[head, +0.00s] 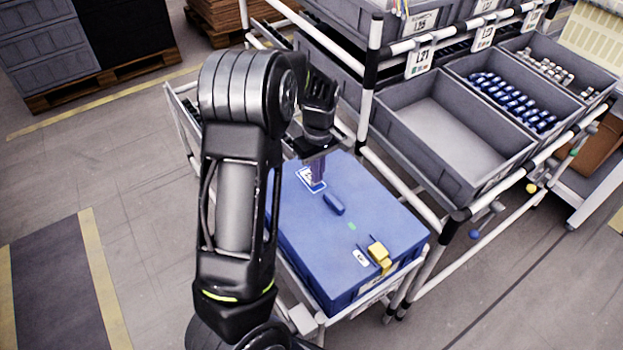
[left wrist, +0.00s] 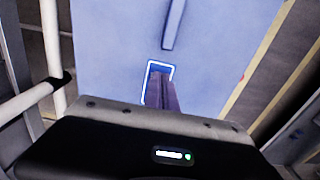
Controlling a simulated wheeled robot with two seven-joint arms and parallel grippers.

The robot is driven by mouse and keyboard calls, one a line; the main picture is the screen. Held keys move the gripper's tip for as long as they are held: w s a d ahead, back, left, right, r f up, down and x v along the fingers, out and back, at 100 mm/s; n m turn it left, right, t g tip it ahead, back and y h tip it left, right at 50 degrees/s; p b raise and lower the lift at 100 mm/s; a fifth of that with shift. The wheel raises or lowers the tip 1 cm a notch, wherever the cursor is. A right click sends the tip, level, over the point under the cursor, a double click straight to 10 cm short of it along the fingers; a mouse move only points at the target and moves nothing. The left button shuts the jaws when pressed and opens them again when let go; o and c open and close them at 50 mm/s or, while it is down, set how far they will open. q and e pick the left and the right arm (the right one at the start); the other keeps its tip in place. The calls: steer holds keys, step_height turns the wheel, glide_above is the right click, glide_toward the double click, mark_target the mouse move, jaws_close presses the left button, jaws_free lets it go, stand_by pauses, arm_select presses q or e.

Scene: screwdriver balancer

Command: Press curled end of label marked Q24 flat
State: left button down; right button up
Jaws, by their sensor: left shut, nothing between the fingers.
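A blue lidded box (head: 310,255) sits on a low white-framed cart. The label's text and any curled end cannot be made out. My right gripper is not in view.
A blue handle (head: 334,204) stands up from the lid near the label. A yellow latch (head: 379,256) and a small white tag (head: 361,258) are nearer the front. A rack with grey bins (head: 450,140) stands close on the right.

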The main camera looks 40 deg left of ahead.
arm_select(q)
steer(key=shift+f, duration=0.3)
stand_by(0.9)
steer(key=shift+r+p, duration=0.4)
steer(key=shift+r, duration=0.25)
steer(key=shift+r, duration=0.1)
steer(key=shift+d+r+p, duration=0.1)
steer(key=shift+r+p, duration=0.2)
steer(key=shift+p, duration=0.05)
steer(key=s+d+r+p, duration=0.1)
steer(key=d+r+p, duration=0.2)
steer(key=r+p, duration=0.2)
steer(key=shift+r+p, duration=0.4)
steer(key=shift+r, duration=0.2)
